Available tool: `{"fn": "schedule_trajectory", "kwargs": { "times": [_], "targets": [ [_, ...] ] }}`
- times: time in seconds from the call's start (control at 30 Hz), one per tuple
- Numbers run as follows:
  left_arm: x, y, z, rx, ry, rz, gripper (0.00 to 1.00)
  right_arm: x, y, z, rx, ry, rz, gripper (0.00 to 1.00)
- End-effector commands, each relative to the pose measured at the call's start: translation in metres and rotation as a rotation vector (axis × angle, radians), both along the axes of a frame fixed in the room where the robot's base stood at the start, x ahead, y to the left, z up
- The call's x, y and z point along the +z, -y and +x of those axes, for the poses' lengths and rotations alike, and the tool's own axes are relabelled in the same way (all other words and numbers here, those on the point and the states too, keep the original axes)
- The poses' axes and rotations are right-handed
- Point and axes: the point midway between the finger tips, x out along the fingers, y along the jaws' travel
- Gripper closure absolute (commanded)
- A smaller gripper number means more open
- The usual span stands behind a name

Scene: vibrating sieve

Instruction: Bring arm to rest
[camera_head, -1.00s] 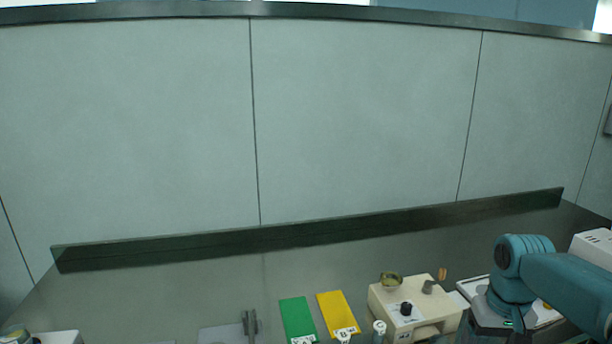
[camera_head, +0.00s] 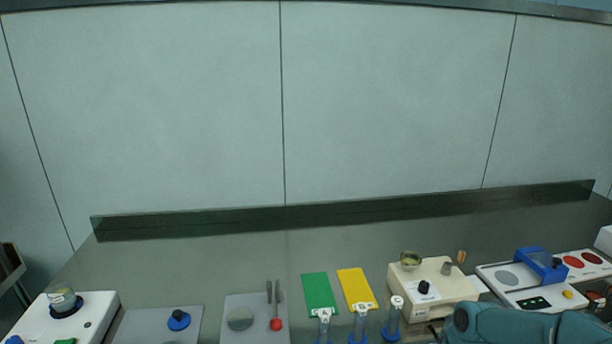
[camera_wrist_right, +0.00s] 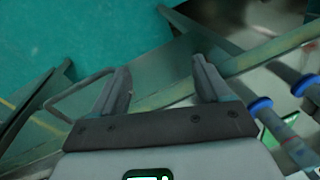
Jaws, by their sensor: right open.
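My right arm (camera_head: 510,326) shows as a teal link at the bottom right of the head view, low in front of the bench. Its gripper is out of that view. In the right wrist view my right gripper (camera_wrist_right: 165,85) has its two grey fingers spread apart with nothing between them. Beyond the fingers is the edge of a grey surface, tilted in the picture, with a teal floor (camera_wrist_right: 80,35) at the upper left. My left arm and gripper are not in view.
The bench holds a beige device (camera_head: 440,290), green (camera_head: 318,292) and yellow (camera_head: 356,288) mats, blue-based bottles (camera_head: 392,320), a blue-and-white device (camera_head: 525,285) and a white machine (camera_head: 90,310) at left. Blue-ringed objects (camera_wrist_right: 260,106) show near the right finger.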

Motion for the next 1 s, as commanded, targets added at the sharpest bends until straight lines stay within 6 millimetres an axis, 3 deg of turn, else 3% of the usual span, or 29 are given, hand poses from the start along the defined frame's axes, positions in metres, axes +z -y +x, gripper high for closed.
{"fn": "schedule_trajectory", "kwargs": {
  "times": [0.13,0.2,0.33,0.43,0.57,1.0],
  "targets": [
    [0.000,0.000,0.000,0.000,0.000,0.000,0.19,-0.079,-0.064,-0.035,0.035,-0.010,0.091,0.24],
    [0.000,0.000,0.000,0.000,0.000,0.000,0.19,-0.116,-0.098,-0.065,0.034,-0.011,0.134,0.24],
    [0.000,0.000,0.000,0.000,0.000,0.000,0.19,-0.162,-0.145,-0.130,0.013,-0.017,0.182,0.24],
    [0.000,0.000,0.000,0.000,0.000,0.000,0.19,-0.177,-0.163,-0.171,-0.007,-0.020,0.189,0.24],
    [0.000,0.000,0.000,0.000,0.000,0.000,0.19,-0.183,-0.171,-0.198,-0.019,-0.018,0.185,0.24],
    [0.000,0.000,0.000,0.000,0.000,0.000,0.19,-0.183,-0.172,-0.202,-0.024,-0.012,0.182,0.24]
  ]
}}
